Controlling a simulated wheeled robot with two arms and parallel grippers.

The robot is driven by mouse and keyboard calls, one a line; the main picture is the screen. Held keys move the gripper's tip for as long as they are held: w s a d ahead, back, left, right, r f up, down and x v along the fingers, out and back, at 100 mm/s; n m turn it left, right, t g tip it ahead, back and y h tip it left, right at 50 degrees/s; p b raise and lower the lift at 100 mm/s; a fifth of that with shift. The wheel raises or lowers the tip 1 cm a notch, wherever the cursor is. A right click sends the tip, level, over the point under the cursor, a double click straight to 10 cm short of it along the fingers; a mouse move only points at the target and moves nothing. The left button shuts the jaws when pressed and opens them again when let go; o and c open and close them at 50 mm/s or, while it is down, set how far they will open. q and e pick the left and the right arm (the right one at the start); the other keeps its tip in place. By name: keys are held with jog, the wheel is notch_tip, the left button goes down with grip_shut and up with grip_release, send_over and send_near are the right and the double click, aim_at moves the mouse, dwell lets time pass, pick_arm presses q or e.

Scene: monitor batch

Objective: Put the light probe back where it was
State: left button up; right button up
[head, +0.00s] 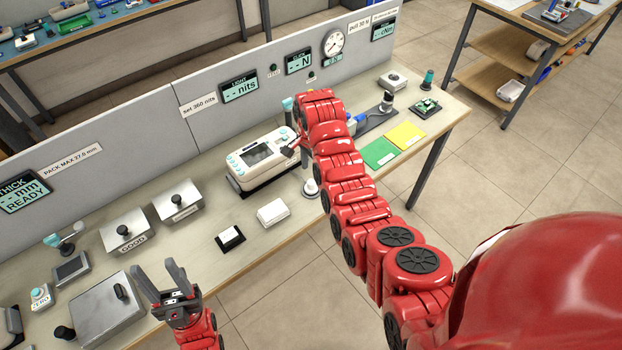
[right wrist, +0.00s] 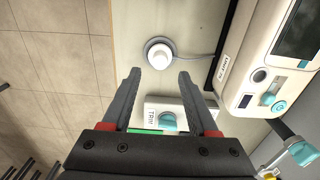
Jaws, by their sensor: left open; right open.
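What looks like the light probe, a small white round piece (head: 311,188), sits upright on a grey round base on the bench, in front of the white instrument with a screen (head: 258,160). In the right wrist view the white piece (right wrist: 161,54) rests in its grey ring, and a grey cable runs from there towards the instrument (right wrist: 272,65). My right gripper (right wrist: 160,78) is open and empty, with the white piece ahead of its fingertips, apart from them. In the head view the right gripper is mostly hidden behind my red arm. My left gripper (head: 163,278) is open and empty near the bench's front edge.
A small box with a teal knob marked TRIM (right wrist: 167,118) lies between my right fingers' view. A white block (head: 272,212) and a black-and-white block (head: 230,239) stand on the bench. Green (head: 380,153) and yellow (head: 405,135) mats lie to the right. A grey partition runs behind.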

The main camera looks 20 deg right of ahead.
aim_at(311, 181)
notch_tip(311, 181, up, 6)
jog(key=p, duration=0.3)
jog(key=shift+f, duration=0.2)
